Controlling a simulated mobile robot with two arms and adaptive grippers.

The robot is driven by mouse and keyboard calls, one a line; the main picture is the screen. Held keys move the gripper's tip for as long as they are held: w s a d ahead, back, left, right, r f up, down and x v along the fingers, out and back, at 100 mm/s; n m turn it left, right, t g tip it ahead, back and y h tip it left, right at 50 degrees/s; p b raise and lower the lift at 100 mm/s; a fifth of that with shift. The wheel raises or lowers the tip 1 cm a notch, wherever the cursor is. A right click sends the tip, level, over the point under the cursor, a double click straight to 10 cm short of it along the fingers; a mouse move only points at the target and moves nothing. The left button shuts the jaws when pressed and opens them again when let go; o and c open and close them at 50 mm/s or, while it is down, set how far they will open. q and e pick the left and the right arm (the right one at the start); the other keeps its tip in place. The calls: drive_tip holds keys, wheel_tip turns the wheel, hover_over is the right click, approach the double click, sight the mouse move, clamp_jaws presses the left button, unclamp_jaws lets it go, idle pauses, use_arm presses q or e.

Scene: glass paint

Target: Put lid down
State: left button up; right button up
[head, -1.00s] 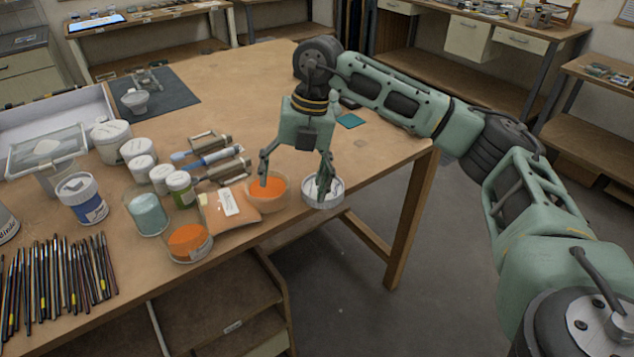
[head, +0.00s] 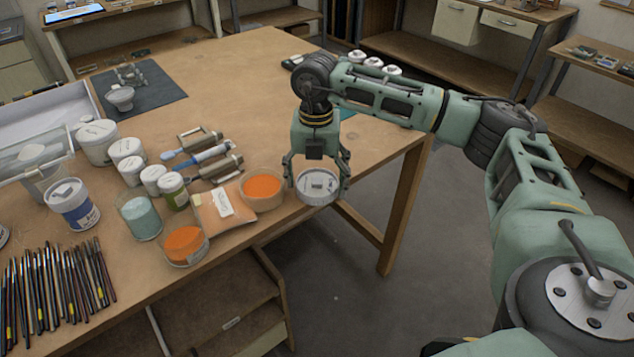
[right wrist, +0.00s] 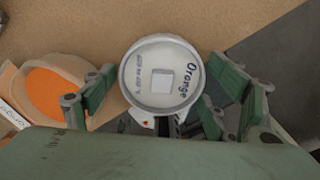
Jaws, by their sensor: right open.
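The white round lid (head: 318,183), marked "Orange" in the right wrist view (right wrist: 162,103), lies face up at the table's front right edge. I cannot tell whether it rests on a container or directly on the table. My right gripper (head: 317,178) points down over it, fingers open, one on each side. In the right wrist view the lid sits between the fingers, close to both; contact is unclear. An open bowl of orange powder (head: 262,187) stands just left of the lid. My left gripper is not in view.
A bag of orange powder (head: 221,209), another orange container (head: 185,244) and a teal jar (head: 140,217) stand to the left on the table (head: 235,85). Brushes (head: 60,285) lie at far left. The table's middle is clear; floor drops away right of the lid.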

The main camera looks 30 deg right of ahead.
drive_tip(key=c, duration=0.7)
drive_tip(key=shift+c, duration=0.2)
